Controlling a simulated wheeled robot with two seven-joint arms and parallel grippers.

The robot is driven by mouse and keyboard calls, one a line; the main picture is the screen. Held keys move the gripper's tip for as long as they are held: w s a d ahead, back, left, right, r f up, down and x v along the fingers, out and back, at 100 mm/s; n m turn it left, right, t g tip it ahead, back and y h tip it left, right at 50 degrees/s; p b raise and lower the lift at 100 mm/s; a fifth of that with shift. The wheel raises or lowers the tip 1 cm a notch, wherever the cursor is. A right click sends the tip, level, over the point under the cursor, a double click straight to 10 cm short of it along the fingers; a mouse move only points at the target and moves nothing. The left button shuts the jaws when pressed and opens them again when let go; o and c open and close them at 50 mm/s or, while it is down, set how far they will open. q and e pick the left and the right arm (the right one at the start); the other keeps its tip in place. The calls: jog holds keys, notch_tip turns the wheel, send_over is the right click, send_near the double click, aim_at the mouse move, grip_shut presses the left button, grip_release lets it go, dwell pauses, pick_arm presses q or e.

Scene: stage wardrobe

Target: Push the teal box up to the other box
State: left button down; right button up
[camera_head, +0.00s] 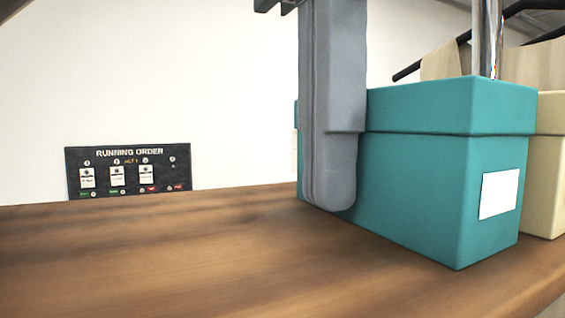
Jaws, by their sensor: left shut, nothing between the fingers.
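The teal box (425,190), with a lid and a white label on its front end, stands upright on the wooden table. The other box (547,175) is cream coloured and stands to its right, cut off by the picture's edge. In this view no clear gap shows between the two, but I cannot tell whether they touch. My left gripper (330,195) is shut and empty. It points down at the left side of the teal box, its fingertips low near the table, and hides part of that side. My right gripper is out of view.
The wooden table (150,255) is clear to the left and in front of the teal box. Its edge shows at the lower right. A black running order board (128,170) is at the back by the white wall. A dark rail with beige cloth (445,62) is behind the boxes.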

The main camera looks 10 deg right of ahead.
pick_arm(q)
jog(key=shift+d+r, duration=0.1)
jog(key=shift+r, duration=0.35)
jog(key=r, duration=0.1)
jog(key=r+p, duration=0.1)
jog(key=r, duration=0.1)
jog(key=shift+s+d+r, duration=0.1)
jog(key=shift+s+r, duration=0.1)
jog(key=shift+r, duration=0.1)
notch_tip(320, 180, up, 2)
jog(key=shift+r, duration=0.1)
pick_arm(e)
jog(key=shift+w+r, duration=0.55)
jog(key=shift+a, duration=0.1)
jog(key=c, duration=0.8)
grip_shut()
pick_arm(q)
jog(key=shift+s, duration=0.15)
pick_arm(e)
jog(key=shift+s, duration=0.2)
